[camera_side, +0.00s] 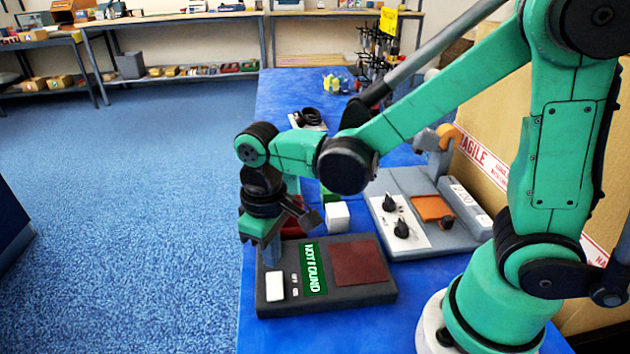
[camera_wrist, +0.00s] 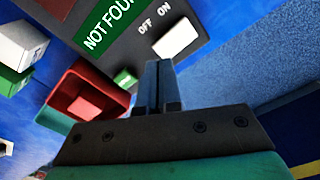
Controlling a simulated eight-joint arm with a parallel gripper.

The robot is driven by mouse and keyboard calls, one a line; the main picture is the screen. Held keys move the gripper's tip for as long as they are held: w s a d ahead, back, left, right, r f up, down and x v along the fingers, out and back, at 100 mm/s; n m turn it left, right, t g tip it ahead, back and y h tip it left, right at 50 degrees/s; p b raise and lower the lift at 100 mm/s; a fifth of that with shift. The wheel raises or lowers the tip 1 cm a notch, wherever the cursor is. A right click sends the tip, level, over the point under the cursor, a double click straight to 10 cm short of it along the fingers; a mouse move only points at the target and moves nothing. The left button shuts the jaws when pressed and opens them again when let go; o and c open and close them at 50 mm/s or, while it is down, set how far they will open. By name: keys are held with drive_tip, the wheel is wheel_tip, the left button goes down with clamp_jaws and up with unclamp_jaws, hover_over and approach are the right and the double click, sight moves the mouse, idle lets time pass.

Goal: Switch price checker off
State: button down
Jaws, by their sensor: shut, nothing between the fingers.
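The price checker (camera_side: 352,298) is a dark flat box on the blue table. It has a dark red pad (camera_side: 358,262) and a lit green display (camera_side: 314,268) reading NOT FOUND. Its white switch (camera_side: 275,286) sits at the left end beside small OFF and ON labels; which way it is tipped I cannot tell. In the wrist view the switch (camera_wrist: 176,38) lies just beyond my fingertips, with ON nearer it than OFF. My gripper (camera_side: 272,262) points down at the checker's far left corner, shut and empty. Its fingers (camera_wrist: 160,65) are together; contact with the box is unclear.
A red tray (camera_wrist: 60,92) holding a pinkish block is close beside my fingers. A white cube (camera_side: 337,216) stands behind the checker. A grey device with black knobs (camera_side: 396,218) stands to the right. The table's left edge is close to the checker.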

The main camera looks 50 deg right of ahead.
drive_tip(key=shift+f, duration=1.35)
idle(0.7)
drive_tip(key=shift+r, duration=3.55)
drive_tip(key=s+d+r+m+t, duration=0.1)
drive_tip(key=d+r+m+t, duration=0.2)
drive_tip(key=d+t, duration=0.4)
drive_tip(key=shift+s+d, duration=0.4)
drive_tip(key=shift+d, duration=0.2)
